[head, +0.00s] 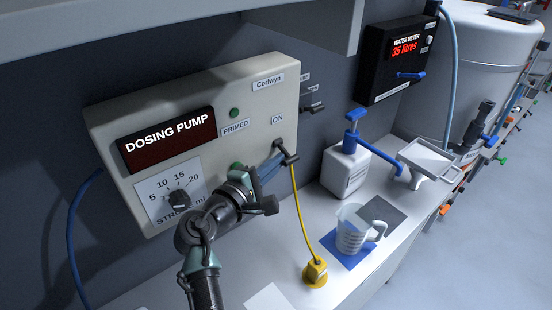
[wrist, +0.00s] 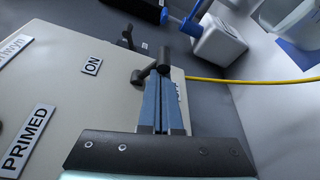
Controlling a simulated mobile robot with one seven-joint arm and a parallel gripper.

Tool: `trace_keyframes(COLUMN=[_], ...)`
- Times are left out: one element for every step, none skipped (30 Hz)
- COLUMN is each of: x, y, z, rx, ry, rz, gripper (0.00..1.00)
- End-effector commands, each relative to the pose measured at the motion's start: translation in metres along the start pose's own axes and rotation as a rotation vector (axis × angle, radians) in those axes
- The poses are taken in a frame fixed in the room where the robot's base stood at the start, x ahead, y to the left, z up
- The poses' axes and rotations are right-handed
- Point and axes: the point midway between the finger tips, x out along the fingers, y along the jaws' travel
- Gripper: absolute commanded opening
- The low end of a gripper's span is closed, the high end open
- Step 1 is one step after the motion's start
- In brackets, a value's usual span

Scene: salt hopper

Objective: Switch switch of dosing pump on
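The dosing pump (head: 235,88) is a cream wall box with a dark name display, a green lamp above PRIMED, and a stroke dial. Its switch (head: 284,152) is a dark lever with a crossbar handle, below the ON label (head: 277,119). The switch also shows in the wrist view (wrist: 150,70), beyond my fingertips, with the ON label (wrist: 91,66) to its left. My gripper (head: 270,172) has its blue fingers together, pointing at the switch from below. The fingertips (wrist: 163,72) are at the handle; I cannot tell whether they touch. Another label is partly hidden behind the fingers.
Another dark lever (head: 313,106) sticks out right of the pump box. A measuring jug (head: 351,232) and a white pump bottle (head: 345,171) stand on the bench to the right.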

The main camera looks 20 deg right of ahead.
Motion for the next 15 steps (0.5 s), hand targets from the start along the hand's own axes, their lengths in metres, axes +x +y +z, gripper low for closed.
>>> trace_keyframes(x=[0.0,0.0,0.0,0.0,-0.001,-0.001,-0.001,-0.001,-0.002,-0.002,-0.002,-0.003,-0.003,-0.003,-0.003], y=[0.004,0.004,0.005,0.006,0.007,0.009,0.01,0.011,0.012,0.013,0.015,0.016,0.017,0.018,0.018], z=[0.002,0.003,0.004,0.004,0.005,0.006,0.007,0.008,0.009,0.009,0.01,0.011,0.011,0.012,0.012], rx=[-0.015,-0.025,-0.04,-0.054,-0.069,-0.09,-0.109,-0.127,-0.157,-0.18,-0.205,-0.24,-0.267,-0.293,-0.328], ry=[-0.002,-0.002,-0.002,-0.003,-0.003,-0.003,-0.003,-0.003,-0.003,-0.003,-0.002,-0.003,-0.003,-0.004,-0.004], rz=[-0.006,-0.009,-0.015,-0.019,-0.025,-0.033,-0.039,-0.046,-0.057,-0.065,-0.074,-0.086,-0.095,-0.104,-0.116], gripper=[0.0,0.0,0.0,0.0,0.0,0.0,0.0,0.0,0.0,0.0,0.0,0.0,0.0,0.0,0.0])
